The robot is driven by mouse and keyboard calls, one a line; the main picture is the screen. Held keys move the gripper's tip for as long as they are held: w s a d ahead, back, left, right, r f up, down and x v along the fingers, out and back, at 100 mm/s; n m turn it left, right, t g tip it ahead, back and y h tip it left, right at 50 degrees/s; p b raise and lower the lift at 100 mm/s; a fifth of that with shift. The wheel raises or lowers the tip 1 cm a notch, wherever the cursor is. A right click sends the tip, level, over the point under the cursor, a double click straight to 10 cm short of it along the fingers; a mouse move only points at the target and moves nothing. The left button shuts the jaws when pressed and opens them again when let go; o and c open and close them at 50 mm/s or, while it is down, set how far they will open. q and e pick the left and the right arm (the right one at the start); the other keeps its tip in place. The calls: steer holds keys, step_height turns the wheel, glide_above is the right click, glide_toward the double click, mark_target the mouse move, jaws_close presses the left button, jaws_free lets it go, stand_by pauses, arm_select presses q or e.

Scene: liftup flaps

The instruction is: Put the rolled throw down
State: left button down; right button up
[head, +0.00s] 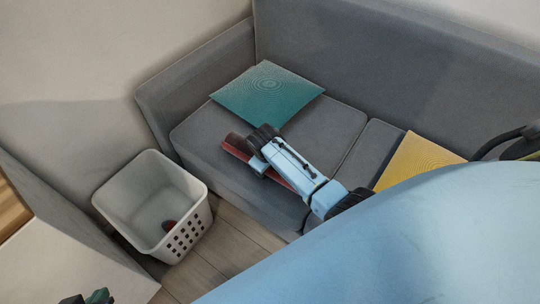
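The rolled throw (234,143) is a dark red and brown roll over the left seat of the grey sofa (195,135). My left gripper (254,149) is light blue and black, and its fingers are around the throw near its brown end. The gripper body hides much of the throw, and a red strip of it shows along the gripper's lower side. Whether the throw touches the seat I cannot tell. My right gripper is not in view.
A teal cushion (267,92) lies behind the throw, and a yellow cushion (418,160) is on the right seat. A white basket (190,222) with a small dark red item inside stands on the floor at left. Bare seat shows left of the throw.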

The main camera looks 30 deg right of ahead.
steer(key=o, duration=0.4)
